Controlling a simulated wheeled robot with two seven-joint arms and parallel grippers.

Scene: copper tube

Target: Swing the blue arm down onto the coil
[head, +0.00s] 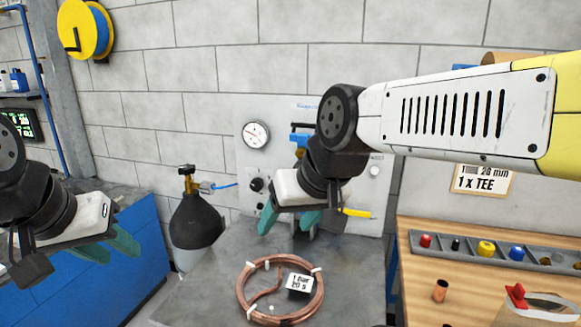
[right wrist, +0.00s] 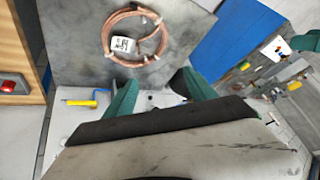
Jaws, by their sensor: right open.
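A copper coil (head: 318,291) lies flat on the grey bench top, with a white tag reading "1 bar 20 s" on it. The coil also shows in the right wrist view (right wrist: 106,35). A blue part (head: 300,138), which looks like the blue arm, stands at the grey panel behind the coil. My right gripper and forearm hide most of it. My right gripper (head: 289,221) is open and empty, fingers pointing down, above and behind the coil; its fingers also show in the right wrist view (right wrist: 158,84). My left gripper (head: 110,249) is at the left, away from the coil; its finger gap is unclear.
A pressure gauge (head: 256,135) is on the panel; a yellow handle (head: 357,213) sticks out beside my right gripper. A dark gas cylinder (head: 196,222) stands left of the bench. A wooden table with a parts tray (head: 499,261) is at right. The bench around the coil is clear.

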